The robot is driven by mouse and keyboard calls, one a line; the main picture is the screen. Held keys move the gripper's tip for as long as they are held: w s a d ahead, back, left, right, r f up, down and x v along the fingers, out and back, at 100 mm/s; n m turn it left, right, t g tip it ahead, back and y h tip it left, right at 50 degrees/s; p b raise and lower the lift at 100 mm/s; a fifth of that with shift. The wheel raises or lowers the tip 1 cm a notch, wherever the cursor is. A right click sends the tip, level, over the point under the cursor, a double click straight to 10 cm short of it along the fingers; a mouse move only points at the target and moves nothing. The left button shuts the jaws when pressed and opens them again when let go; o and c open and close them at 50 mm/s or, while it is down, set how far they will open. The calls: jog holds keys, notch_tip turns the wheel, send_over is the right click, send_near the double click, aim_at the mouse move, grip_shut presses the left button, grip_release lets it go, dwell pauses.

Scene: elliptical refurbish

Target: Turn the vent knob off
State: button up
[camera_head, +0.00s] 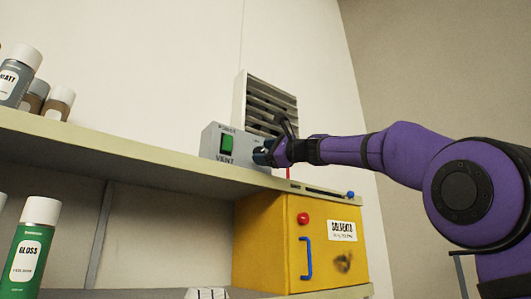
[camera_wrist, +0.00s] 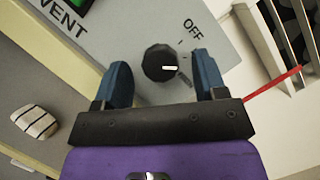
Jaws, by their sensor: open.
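The vent control box (camera_head: 211,140) is grey, with a green switch and the word VENT, and stands on the shelf. Its black round knob (camera_wrist: 160,62) shows in the wrist view, with a white pointer line aimed to the right and slightly down. The printed word OFF (camera_wrist: 193,29) is up and right of the knob. My gripper (camera_wrist: 160,66) is open, with one blue finger on each side of the knob and visible gaps between. In the head view my gripper (camera_head: 266,152) is at the box's right part and hides the knob.
A louvred vent (camera_head: 262,98) is on the wall behind the box. A yellow solvents cabinet (camera_head: 267,245) stands below the shelf (camera_head: 130,152). Paint cans (camera_head: 15,78) stand at the shelf's left. A thin red rod (camera_wrist: 272,85) is right of my gripper.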

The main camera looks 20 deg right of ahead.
jog(key=c, duration=0.9)
jog(key=shift+n, duration=0.3)
jog(key=shift+r+n+g+h, duration=0.1)
jog(key=shift+n+g+h, duration=0.45)
jog(key=shift+n, duration=1.55)
jog(key=shift+r+n+g+h, duration=0.1)
jog(key=shift+n+g, duration=0.85)
jog(key=shift+n, duration=1.15)
